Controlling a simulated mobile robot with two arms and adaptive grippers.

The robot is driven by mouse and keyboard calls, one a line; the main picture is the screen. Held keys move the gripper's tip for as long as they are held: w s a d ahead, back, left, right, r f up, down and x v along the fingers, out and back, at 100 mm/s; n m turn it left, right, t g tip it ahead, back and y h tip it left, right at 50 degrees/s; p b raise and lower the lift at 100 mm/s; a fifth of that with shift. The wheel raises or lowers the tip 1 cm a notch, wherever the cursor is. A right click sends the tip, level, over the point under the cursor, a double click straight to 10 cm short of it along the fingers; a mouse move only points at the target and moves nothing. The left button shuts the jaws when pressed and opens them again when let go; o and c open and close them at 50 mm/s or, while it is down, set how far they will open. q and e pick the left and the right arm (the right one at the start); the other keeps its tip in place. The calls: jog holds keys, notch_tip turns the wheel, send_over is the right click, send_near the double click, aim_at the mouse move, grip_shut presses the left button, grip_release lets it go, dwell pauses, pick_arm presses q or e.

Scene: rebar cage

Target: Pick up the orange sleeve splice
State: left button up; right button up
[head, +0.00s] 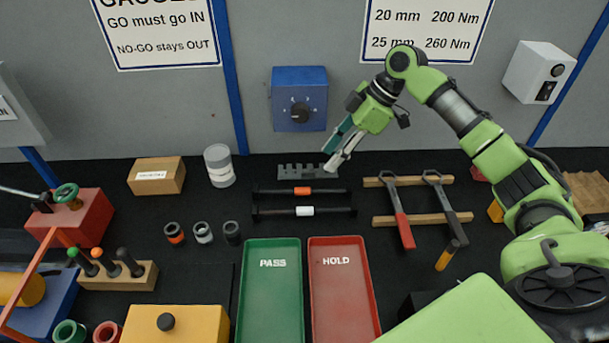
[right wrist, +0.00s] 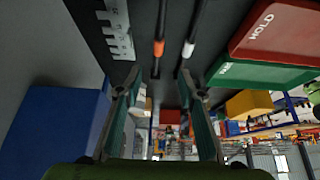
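The orange sleeve splice, a dark bar with an orange band at its middle (head: 302,190), lies across the black bench. It also shows in the right wrist view (right wrist: 158,48), near the top, ahead of the gap between the fingers. A similar bar with a white band (head: 305,211) lies parallel, just in front of it. My right gripper (head: 335,156) is behind and above the bars, near the grey notched block (head: 308,171). In the right wrist view its fingers (right wrist: 160,85) are wide apart with nothing between them. My left gripper is not in view.
A green PASS tray (head: 268,310) and a red HOLD tray (head: 340,310) lie in front. Tools with red and black handles lie right, on wooden strips (head: 400,181). Three small collars (head: 203,232) stand left. A blue box (head: 299,98) hangs on the grey wall behind.

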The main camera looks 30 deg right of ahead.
jog(key=p, duration=0.2)
send_over(304, 188)
jog(key=s+d, duration=0.2)
notch_tip(304, 188, down, 6)
jog(key=shift+d+f, duration=0.15)
jog(key=shift+f, duration=0.1)
jog(key=shift+w+f, duration=0.25)
jog(key=shift+f, duration=0.25)
jog(key=p+x, duration=0.1)
jog(key=x, duration=0.3)
jog(key=shift+w+f+p, duration=0.15)
jog(key=shift+f+p, duration=0.05)
jog(key=shift+p, duration=0.15)
jog(key=shift+f, duration=0.3)
grip_shut()
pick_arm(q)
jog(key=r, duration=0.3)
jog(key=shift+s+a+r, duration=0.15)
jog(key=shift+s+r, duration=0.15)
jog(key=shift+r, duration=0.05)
pick_arm(e)
jog(key=shift+w+r, duration=0.1)
jog(key=shift+r, duration=0.05)
